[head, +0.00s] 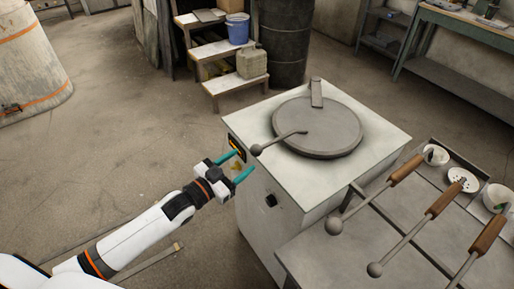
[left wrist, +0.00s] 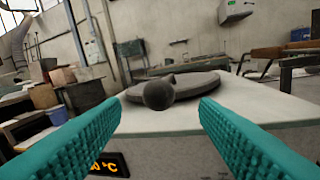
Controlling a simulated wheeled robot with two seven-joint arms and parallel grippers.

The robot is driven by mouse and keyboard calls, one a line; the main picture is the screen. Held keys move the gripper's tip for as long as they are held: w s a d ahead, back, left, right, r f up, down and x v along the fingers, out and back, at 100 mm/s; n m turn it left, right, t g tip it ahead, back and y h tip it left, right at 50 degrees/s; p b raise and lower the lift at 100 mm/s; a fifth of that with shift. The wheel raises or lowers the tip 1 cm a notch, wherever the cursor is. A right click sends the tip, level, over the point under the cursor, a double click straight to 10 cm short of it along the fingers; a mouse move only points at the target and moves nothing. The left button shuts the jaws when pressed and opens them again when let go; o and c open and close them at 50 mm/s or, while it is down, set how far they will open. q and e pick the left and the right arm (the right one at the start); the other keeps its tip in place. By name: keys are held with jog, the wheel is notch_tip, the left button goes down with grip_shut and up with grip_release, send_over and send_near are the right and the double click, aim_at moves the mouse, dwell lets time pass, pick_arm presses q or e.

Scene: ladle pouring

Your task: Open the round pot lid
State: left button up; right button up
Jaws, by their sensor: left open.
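The round pot lid (head: 318,126) is grey and lies flat on the white-topped cabinet (head: 376,148). Its handle is a thin rod ending in a dark ball knob (head: 256,150) that sticks out toward the cabinet's left edge. My left gripper (head: 239,166) is open beside that edge, with its teal fingers pointing at the knob. In the left wrist view the knob (left wrist: 158,94) shows between the two fingers, farther ahead and apart from them, with the lid (left wrist: 190,82) behind it. My right gripper is not in view.
A grey side table (head: 330,254) stands at the right, with several wooden-handled ladles (head: 445,200) and small white bowls (head: 462,180). A step shelf (head: 228,88) with a blue bucket (head: 238,28) stands behind.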

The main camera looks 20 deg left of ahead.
aim_at(256, 150)
pick_arm(q)
jog(key=x, duration=0.7)
jog(key=shift+w+f+p, duration=0.1)
jog(key=shift+w+p, duration=0.25)
grip_shut()
jog(key=shift+a, duration=0.15)
